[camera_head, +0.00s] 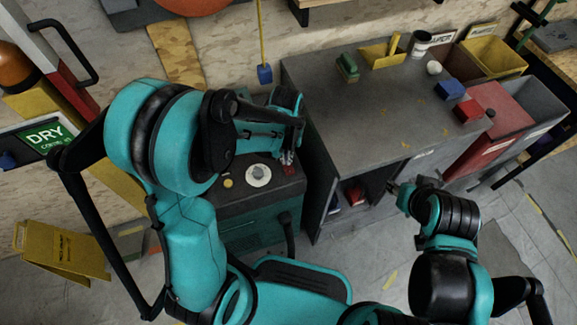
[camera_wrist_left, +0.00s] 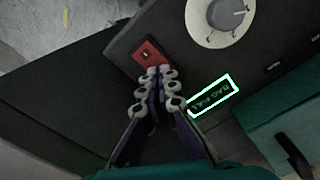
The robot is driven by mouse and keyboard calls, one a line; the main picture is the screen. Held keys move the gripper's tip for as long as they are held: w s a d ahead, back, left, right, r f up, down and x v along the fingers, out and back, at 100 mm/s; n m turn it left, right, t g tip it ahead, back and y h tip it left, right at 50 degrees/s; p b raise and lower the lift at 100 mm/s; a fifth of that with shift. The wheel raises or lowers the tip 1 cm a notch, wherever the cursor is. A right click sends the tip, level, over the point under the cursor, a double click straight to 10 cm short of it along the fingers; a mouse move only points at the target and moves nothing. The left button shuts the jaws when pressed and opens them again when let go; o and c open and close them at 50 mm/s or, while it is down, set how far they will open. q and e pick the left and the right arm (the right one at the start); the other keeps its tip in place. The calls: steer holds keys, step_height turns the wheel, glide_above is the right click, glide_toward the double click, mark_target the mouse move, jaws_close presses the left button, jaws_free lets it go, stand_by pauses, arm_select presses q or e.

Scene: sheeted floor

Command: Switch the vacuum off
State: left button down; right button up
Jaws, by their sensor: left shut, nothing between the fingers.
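The vacuum (camera_head: 243,211) is a dark green and grey box left of the cabinet. Its top panel carries a red switch (camera_head: 289,169) and a pale round dial (camera_head: 258,176). In the left wrist view the red switch (camera_wrist_left: 147,54) lies just beyond the fingertips, beside the dial (camera_wrist_left: 222,17) and a BAG FULL label (camera_wrist_left: 209,95) with a bright outline. My left gripper (camera_head: 287,157) is shut and empty, its tips at the switch's near edge; I cannot tell whether they touch. My right gripper (camera_head: 394,188) is by the cabinet front, its fingers too small to read.
A grey cabinet (camera_head: 350,110) with a cluttered top stands right of the vacuum. A red bin (camera_head: 495,135) and a yellow bin (camera_head: 495,60) are further right. A yellow floor sign (camera_head: 62,252) stands at the left. A black hose (camera_head: 288,235) hangs at the vacuum's front.

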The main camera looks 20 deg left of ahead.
arm_select(q)
steer(key=shift+f+b, duration=0.5)
steer(key=shift+f, duration=0.05)
steer(key=shift+r+p, duration=2.8)
steer(key=shift+r, duration=0.8)
steer(key=shift+f, duration=0.1)
steer(key=s+a+r+t, duration=0.2)
steer(key=s+r+t, duration=0.1)
steer(key=s+r, duration=0.2)
steer(key=s+a+r+t, duration=0.2)
steer(key=s+r+t, duration=0.2)
steer(key=r, duration=0.4)
steer(key=shift+s+a+r+m, duration=0.3)
steer(key=shift+s+a+m, duration=0.1)
steer(key=shift+s, duration=0.25)
